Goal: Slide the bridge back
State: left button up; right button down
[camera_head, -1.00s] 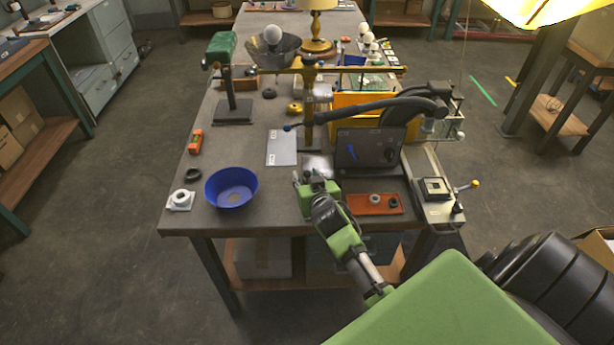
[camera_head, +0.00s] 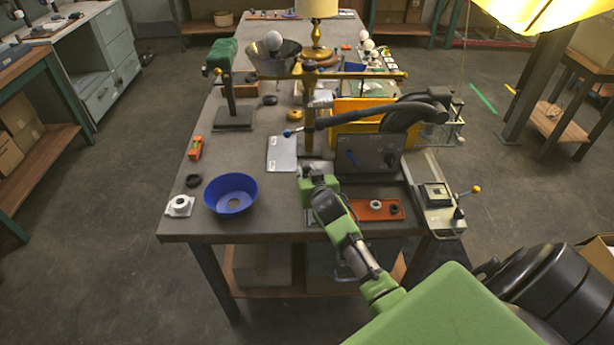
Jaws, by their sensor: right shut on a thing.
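My right gripper (camera_head: 312,172) reaches in from the lower right over the front of the bench. It is shut on a part at the near foot of the brass post (camera_head: 309,120), which I take as the bridge; the green gripper body mostly hides the grip. A brass crossbar (camera_head: 370,75) runs across the top of the upright post. A dark panel (camera_head: 369,157) stands just right of the gripper. My left gripper is not in view.
On the bench (camera_head: 270,215) are a blue bowl (camera_head: 231,193), a light plate (camera_head: 282,153), an orange tray (camera_head: 377,209) and a fixture with a yellow-knobbed lever (camera_head: 440,200). A black arm (camera_head: 360,116) crosses above the panel.

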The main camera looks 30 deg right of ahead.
jog(key=shift+w+d+r, duration=0.1)
jog(key=shift+r, duration=0.1)
jog(key=c, duration=1.9)
grip_release()
jog(key=shift+w+f, duration=0.15)
jog(key=shift+f, duration=0.05)
jog(key=v, duration=1.2)
